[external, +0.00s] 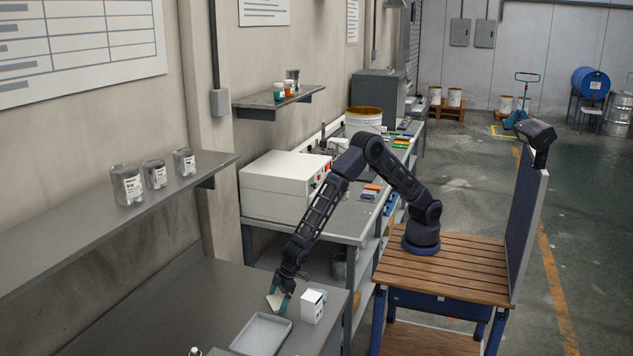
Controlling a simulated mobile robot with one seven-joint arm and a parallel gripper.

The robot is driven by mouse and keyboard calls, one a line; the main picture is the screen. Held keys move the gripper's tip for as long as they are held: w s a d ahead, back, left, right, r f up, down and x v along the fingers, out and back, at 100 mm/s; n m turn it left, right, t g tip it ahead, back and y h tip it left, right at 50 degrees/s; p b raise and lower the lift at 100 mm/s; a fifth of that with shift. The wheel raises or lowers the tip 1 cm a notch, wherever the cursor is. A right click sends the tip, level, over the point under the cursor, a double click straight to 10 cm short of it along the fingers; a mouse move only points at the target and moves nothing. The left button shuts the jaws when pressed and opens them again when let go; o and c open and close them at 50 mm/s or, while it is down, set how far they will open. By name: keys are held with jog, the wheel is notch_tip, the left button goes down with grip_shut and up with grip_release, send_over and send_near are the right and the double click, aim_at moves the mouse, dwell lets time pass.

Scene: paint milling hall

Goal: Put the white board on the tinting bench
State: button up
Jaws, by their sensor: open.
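A small pale flat piece, likely the white board (274,302), is at the near grey bench (150,310), beside my gripper's fingers. My gripper (283,291) points down over this bench with its teal fingers open. The pale piece is partly hidden by the fingers, and I cannot tell whether it touches them. Another grey bench (345,222), with a white machine (285,187) on it, stands behind along the wall. I cannot tell from any label which bench is the tinting bench.
A light grey tray (237,347) lies just in front of my gripper. A white box (312,307) stands close to its right. A wall shelf (75,232) with several small cans hangs at the left. The near bench's left part is clear.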

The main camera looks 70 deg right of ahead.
jog(key=v, duration=1.2)
jog(key=w+d+r+m+h, duration=0.1)
jog(key=w+d+r, duration=0.2)
jog(key=d+r, duration=0.55)
jog(key=w+d+r+m, duration=0.1)
jog(key=w+d+r, duration=0.3)
jog(key=d, duration=0.8)
jog(key=s+d+r+m+t+h, duration=0.15)
jog(key=d+r, duration=0.25)
jog(key=d, duration=0.5)
jog(key=s+d+r+m+y, duration=0.15)
jog(key=d+r, duration=0.25)
jog(key=d, duration=0.5)
jog(key=s+d+r+m+h, duration=0.1)
jog(key=s+d+r, duration=0.1)
jog(key=s+d, duration=0.4)
jog(key=s+d+r+m+h, duration=0.1)
jog(key=s+d+r, duration=0.15)
jog(key=d, duration=0.65)
jog(key=s+d+f+m, duration=0.2)
jog(key=s+d, duration=0.8)
jog(key=s, duration=0.5)
jog(key=shift+s+d, duration=0.3)
